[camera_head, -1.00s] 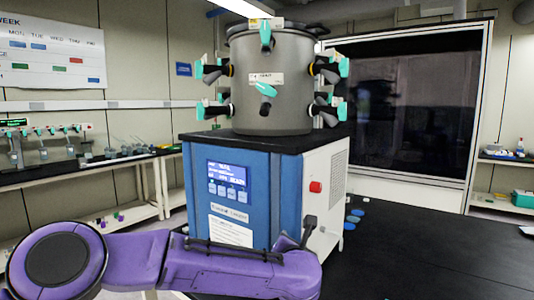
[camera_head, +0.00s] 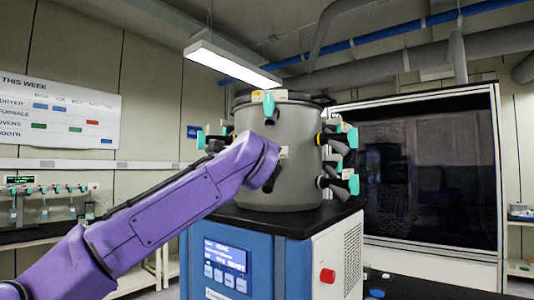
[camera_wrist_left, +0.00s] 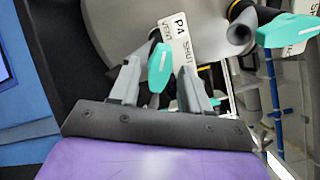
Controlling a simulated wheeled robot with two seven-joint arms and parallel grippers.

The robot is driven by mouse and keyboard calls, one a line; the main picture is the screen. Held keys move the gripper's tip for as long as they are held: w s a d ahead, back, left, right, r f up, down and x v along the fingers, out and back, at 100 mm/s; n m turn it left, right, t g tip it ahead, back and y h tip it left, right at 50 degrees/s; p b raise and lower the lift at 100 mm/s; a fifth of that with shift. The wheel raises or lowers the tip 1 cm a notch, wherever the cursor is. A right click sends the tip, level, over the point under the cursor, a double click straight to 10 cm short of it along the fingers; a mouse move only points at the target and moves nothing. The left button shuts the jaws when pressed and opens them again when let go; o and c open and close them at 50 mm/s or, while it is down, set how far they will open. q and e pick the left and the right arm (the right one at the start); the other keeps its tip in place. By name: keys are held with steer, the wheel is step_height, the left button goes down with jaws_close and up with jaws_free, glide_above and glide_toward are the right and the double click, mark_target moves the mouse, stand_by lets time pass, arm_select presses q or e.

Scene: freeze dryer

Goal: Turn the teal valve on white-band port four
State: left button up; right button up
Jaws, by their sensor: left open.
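In the left wrist view, a teal valve handle (camera_wrist_left: 160,60) stands out from the grey drum, beside a white label (camera_wrist_left: 178,48) that seems to read P4 and SHUT. My left gripper (camera_wrist_left: 158,76) is open, with one finger on either side of this handle; I cannot tell whether they touch it. Its port's band is hidden. In the head view, my purple left arm reaches across the front of the grey drum (camera_head: 298,185) and hides the front lower valve and the fingers. My right gripper is not in view.
Other teal valves, such as the top front one (camera_head: 268,103) and the right lower one (camera_head: 352,184), stick out around the drum. Another teal handle (camera_wrist_left: 288,30) is close by in the wrist view. The drum stands on the blue dryer (camera_head: 270,262) with a red knob (camera_head: 327,275).

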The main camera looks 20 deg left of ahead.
arm_select(q)
steer(key=shift+w, duration=0.65)
jaws_close()
steer(key=m+p, duration=0.3)
steer(key=m, duration=0.8)
steer(key=shift+r+m+p, duration=0.15)
steer(key=shift+m+p, duration=0.15)
steer(key=shift+p, duration=0.1)
